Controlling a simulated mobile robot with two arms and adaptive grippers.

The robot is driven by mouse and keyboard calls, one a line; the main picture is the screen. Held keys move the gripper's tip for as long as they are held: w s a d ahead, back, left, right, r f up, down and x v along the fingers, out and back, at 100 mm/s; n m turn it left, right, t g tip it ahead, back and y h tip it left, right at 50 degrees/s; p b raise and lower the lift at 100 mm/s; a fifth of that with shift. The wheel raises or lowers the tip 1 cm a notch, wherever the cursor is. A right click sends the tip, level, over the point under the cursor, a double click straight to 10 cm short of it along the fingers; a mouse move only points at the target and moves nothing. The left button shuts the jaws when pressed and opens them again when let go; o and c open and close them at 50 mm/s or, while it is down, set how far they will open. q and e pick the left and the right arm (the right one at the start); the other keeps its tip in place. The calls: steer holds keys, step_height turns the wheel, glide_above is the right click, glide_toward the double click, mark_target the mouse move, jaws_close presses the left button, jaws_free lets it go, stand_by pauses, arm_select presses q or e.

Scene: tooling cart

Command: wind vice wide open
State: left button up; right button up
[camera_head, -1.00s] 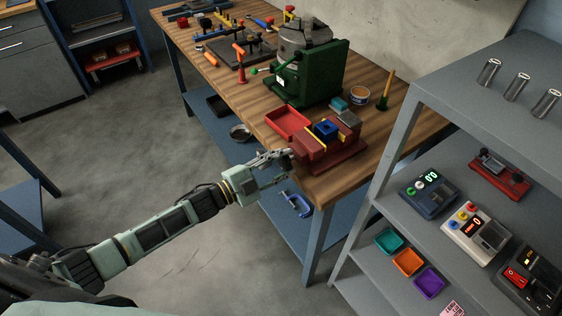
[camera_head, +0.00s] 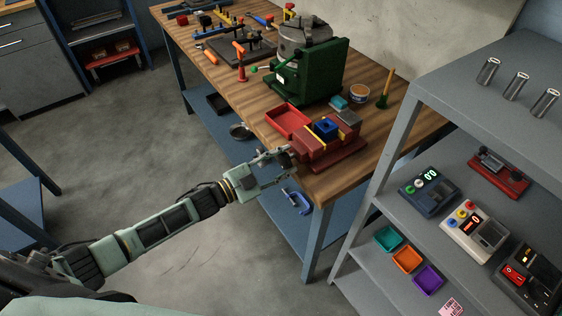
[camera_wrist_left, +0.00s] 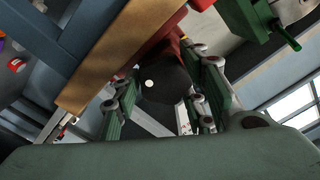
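The red vice (camera_head: 333,158) stands at the front corner of the wooden bench, with yellow strips at its jaws and a blue block (camera_head: 326,128) between them. My left gripper (camera_head: 285,158) is at the vice's left end, over the bench edge. In the left wrist view, a dark round knob (camera_wrist_left: 165,85) with a pale dot lies between the two green-padded fingers (camera_wrist_left: 168,95). The fingers flank the knob closely; I cannot tell whether both press on it. The vice's screw is hidden. My right gripper is in neither view.
A red tray (camera_head: 288,120) sits directly behind the vice. A green machine (camera_head: 308,75), a tin (camera_head: 359,93) and a yellow-handled brush (camera_head: 386,88) stand further back. A grey shelf unit (camera_head: 440,95) is close on the right. Open floor lies left of the bench.

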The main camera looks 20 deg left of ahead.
arm_select(q)
steer(key=o, duration=0.3)
steer(key=shift+w+d+f, duration=0.1)
steer(key=shift+d, duration=0.1)
steer(key=shift+a, duration=0.1)
steer(key=shift+a, duration=0.15)
steer(key=v, duration=1.1)
steer(key=shift+s+a, duration=0.15)
steer(key=shift+s, duration=0.25)
